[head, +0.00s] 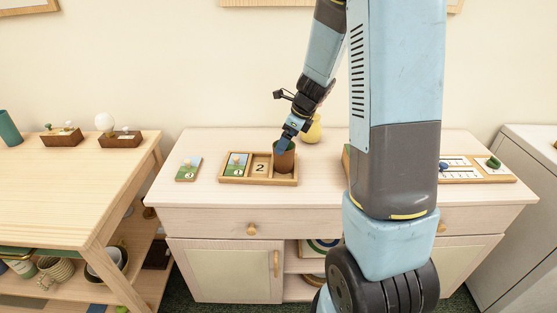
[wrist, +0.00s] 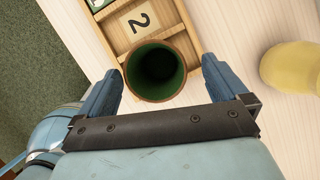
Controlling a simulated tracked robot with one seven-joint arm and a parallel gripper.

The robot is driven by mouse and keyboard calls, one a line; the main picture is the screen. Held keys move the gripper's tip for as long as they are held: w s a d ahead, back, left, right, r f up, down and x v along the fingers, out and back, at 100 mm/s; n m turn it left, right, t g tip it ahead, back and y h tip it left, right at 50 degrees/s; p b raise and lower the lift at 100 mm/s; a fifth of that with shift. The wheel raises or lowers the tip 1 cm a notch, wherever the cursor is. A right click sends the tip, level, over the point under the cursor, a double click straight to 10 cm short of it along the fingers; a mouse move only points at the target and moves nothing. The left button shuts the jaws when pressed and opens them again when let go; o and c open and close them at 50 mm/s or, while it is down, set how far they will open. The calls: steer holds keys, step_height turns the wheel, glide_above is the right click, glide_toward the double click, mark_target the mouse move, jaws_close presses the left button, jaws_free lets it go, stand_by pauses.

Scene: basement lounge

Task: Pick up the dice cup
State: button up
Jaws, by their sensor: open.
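The dice cup (wrist: 156,68) is brown outside with a dark green inside. It stands upright, mouth up, at the right end of a shallow wooden tray (wrist: 97,37) in the wrist view. In the head view the cup (head: 285,160) is partly covered by my gripper (head: 288,141). In the wrist view my gripper (wrist: 160,92) is open, one blue finger on each side of the cup's mouth. A gap shows between each finger and the rim. I cannot tell how far down the fingers reach.
A yellow vase-like object (head: 312,130) stands just behind the cup; it also shows at right in the wrist view (wrist: 292,68). The tray holds a picture card (head: 236,164) and a "2" tile (head: 260,167). Another card (head: 188,168) lies left on the cabinet top, with bare surface around it.

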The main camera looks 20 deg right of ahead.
steer(key=x, duration=0.3)
steer(key=shift+s+f, duration=0.15)
steer(key=shift+f, duration=0.1)
steer(key=shift+x, duration=0.8)
steer(key=shift+c, duration=0.4)
steer(key=c, duration=0.9)
steer(key=shift+o, duration=0.2)
